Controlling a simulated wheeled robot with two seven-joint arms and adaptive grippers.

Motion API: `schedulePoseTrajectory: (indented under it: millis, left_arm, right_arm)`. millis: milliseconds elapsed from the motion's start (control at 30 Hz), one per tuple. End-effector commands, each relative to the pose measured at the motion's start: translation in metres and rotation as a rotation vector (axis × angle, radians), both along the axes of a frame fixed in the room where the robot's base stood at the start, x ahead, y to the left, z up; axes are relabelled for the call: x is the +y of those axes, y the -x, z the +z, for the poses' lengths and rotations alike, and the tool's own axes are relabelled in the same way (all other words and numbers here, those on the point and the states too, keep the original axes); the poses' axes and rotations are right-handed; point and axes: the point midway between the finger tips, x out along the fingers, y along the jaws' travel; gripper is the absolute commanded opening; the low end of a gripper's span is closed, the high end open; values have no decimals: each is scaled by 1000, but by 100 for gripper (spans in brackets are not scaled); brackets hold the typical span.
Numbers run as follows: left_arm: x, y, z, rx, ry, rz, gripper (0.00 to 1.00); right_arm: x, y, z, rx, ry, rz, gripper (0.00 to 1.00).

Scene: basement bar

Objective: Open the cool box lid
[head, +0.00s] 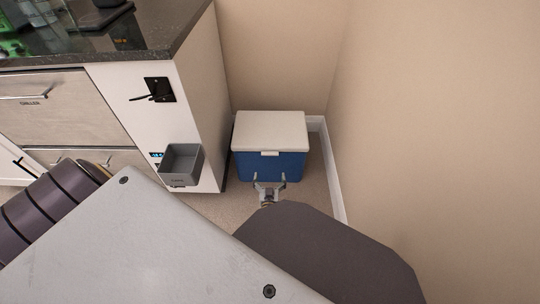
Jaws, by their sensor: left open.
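The cool box (255,167) stands on the floor in the corner, with a blue body and a white lid (270,130). The lid looks closed. A small white latch tab (270,153) sits at the middle of the lid's front edge. My left gripper (269,186) is open and empty, just in front of the box's blue front face and below the tab. I cannot tell whether its fingertips touch the box. My right gripper is not in view.
A counter with drawers (55,105) stands left of the box, with a small grey bin (181,164) on its end panel. A beige wall (440,130) closes off the right side. A narrow strip of carpet (318,190) is free beside the box.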

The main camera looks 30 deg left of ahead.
Motion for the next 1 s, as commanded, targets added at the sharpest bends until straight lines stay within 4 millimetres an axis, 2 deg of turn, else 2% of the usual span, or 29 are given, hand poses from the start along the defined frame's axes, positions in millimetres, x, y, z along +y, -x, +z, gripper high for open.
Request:
schedulePoseTrajectory:
  millis: [267, 1000]
  left_arm:
    - [10, -16, -1, 0, -1, -1, 100]
    - [50, -82, -2, 0, -1, 0, 100]
  right_arm:
    - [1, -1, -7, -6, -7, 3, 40]
    - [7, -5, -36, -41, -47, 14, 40]
